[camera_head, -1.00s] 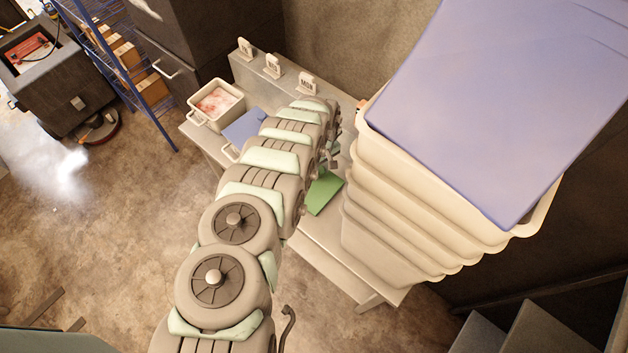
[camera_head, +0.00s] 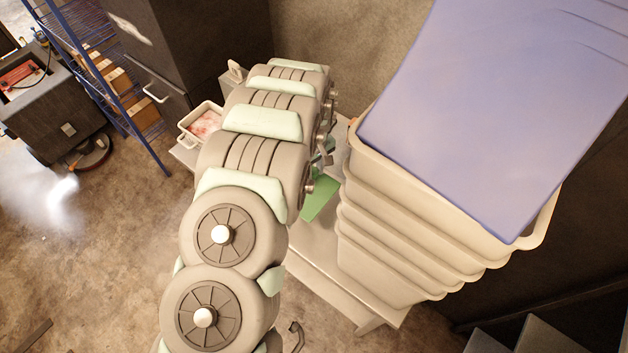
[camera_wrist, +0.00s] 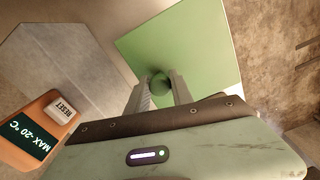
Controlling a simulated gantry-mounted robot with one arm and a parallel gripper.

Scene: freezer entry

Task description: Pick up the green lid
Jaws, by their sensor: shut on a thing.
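The green lid (camera_wrist: 192,42) is a flat square plate with a round green knob in its middle. In the wrist view my gripper (camera_wrist: 160,88) has its two fingers on either side of the knob, shut on it. In the head view part of the lid (camera_head: 318,198) shows at the right of my arm, over the light table (camera_head: 318,262). My arm hides the rest of the lid and most of my gripper there. I cannot tell whether the lid touches the table.
A tall stack of cream tubs (camera_head: 390,235) with a blue lid (camera_head: 490,110) stands close right of the green lid. A small white tub (camera_head: 203,122) with reddish contents is at the table's left end. An orange "MAX -20°C" device (camera_wrist: 35,132) shows in the wrist view.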

